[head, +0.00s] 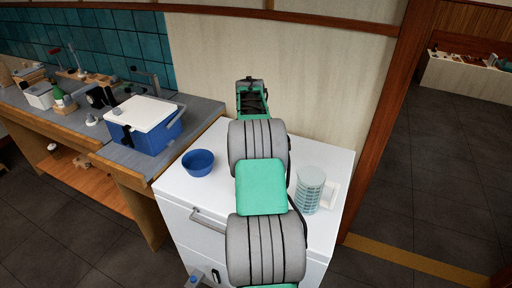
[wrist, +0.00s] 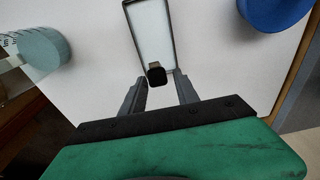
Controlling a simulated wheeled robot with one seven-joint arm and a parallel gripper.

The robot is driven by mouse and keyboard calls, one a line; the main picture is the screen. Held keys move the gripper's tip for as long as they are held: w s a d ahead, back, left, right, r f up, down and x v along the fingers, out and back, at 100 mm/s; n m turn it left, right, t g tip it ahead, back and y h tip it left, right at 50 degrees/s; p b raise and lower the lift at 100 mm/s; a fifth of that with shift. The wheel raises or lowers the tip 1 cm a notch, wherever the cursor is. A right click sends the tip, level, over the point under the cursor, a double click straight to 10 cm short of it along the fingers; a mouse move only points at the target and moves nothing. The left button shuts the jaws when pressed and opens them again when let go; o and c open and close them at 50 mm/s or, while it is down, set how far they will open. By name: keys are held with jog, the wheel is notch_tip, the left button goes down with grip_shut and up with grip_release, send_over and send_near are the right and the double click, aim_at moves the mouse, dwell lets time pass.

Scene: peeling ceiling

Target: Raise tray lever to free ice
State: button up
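A narrow tray (wrist: 154,30) with a thin grey rim and pale inside lies on the white top in the wrist view. A dark, blocky lever end (wrist: 156,74) sticks up at its near end. My gripper (wrist: 161,84) is open, with one finger on each side of the lever end. I see a gap at both sides, and cannot tell how deep the lever sits between the fingers. In the head view my gripper (head: 250,84) is at the far end of my arm, small and unclear. I cannot make out the tray there; my arm covers the middle of the top.
On the white cabinet (head: 180,185), a blue bowl (head: 198,163) stands left of my arm and a clear, marked cup (head: 310,190) right of it. A blue cooler (head: 145,125) with a white lid is on the bench at left. A wall rises behind the cabinet.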

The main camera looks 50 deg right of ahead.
jog(key=shift+o, duration=0.5)
jog(key=shift+r, duration=0.15)
jog(key=r, duration=0.5)
jog(key=r+b, duration=0.1)
jog(key=r, duration=0.1)
jog(key=shift+s+a+r, duration=0.15)
jog(key=shift+a+r, duration=0.1)
jog(key=shift+a, duration=0.15)
